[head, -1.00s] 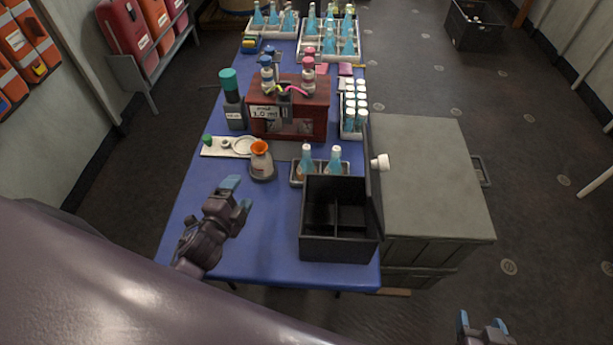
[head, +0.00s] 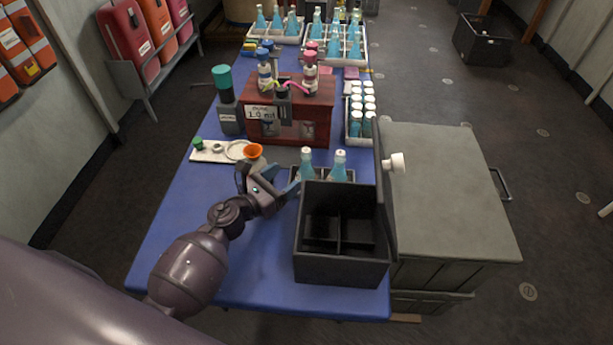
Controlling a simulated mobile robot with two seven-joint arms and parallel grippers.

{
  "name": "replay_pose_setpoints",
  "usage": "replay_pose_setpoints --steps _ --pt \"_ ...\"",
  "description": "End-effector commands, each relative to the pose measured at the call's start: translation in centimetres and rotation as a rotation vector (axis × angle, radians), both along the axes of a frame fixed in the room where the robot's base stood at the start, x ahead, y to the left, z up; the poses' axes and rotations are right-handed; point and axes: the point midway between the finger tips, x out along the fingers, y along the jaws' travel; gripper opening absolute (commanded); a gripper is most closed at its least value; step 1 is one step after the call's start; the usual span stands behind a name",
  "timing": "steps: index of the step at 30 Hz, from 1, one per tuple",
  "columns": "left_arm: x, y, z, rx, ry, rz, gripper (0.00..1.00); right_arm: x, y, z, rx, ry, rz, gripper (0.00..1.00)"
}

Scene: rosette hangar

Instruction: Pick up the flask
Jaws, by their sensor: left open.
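The flask with an orange funnel-shaped top (head: 254,151) stands on the blue table, just behind my left gripper. Only its orange top shows clearly; its body is mostly hidden by the gripper. My left gripper (head: 266,178) is open, with one blue-tipped finger to the left and one to the right. It is at or just in front of the flask; I cannot tell whether it touches it. My right gripper is out of view.
A black divided box (head: 341,270) stands close on the right. Behind it are two blue bottles (head: 339,168) in a small tray. A white tray (head: 206,156) and a red-brown dispenser box (head: 291,112) lie beyond. A grey cabinet (head: 450,190) flanks the table.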

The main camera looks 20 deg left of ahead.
Motion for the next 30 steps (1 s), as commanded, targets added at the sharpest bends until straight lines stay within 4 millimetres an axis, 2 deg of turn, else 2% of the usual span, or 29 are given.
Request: replay_pose_setpoints --steps 3,11,21,30 --pt "1.4 -0.6 0.0 -0.001 0.000 0.000 0.69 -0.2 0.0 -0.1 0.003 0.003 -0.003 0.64" --pt "2.8 -1.4 0.1 -0.004 0.001 0.000 0.69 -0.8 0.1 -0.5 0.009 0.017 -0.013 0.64" --pt "6.4 -3.4 0.1 -0.005 0.002 0.001 0.69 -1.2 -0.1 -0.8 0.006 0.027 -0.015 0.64" --pt "6.8 -3.5 0.0 -0.003 0.003 0.001 0.69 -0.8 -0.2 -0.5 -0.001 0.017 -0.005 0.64"
